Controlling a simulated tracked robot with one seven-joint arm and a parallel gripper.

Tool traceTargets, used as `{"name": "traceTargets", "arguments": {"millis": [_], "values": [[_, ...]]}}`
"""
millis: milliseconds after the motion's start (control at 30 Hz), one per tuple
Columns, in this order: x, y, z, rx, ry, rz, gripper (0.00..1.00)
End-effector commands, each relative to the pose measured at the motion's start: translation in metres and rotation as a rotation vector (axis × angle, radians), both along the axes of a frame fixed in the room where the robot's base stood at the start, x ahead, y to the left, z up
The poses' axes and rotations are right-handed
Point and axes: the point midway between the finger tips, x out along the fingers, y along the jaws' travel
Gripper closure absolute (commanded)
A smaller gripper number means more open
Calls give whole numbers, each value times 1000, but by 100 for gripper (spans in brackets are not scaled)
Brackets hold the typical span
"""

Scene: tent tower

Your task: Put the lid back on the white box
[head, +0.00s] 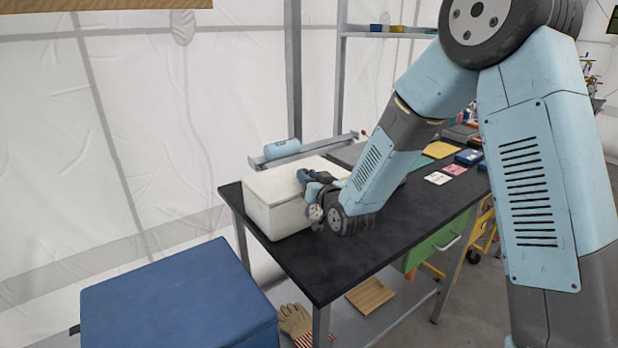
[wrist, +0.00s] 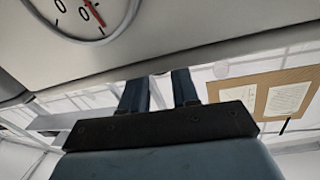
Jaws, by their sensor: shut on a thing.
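The white box (head: 272,218) stands at the left end of the black table in the head view. Its pale lid (head: 285,178) lies over its top, with a seam below the lid's edge. Whether it is fully seated I cannot tell. My gripper (head: 303,178) is at the lid's near right edge and shut on it. My wrist and forearm hide the right part of the box. In the wrist view my two fingers (wrist: 158,88) reach up to a pale surface that crosses the picture; their tips are hidden against it.
A light blue cylinder (head: 282,148) lies behind the box. A blue chest (head: 180,305) stands in front at left. Cards and a yellow sheet (head: 441,150) lie farther right on the black table (head: 330,272). A round dial (wrist: 85,12) shows in the wrist view.

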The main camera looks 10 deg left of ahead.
Motion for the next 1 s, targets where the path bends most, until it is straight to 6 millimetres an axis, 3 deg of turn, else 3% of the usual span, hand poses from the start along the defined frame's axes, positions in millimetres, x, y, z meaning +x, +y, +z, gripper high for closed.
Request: {"name": "traceTargets", "arguments": {"millis": [167, 200, 500, 1000], "values": [[0, 0, -2, 0, 0, 0, 100], [0, 0, -2, 0, 0, 0, 68], [0, 0, -2, 0, 0, 0, 40], [-10, -12, -2, -1, 1, 5, 40]]}}
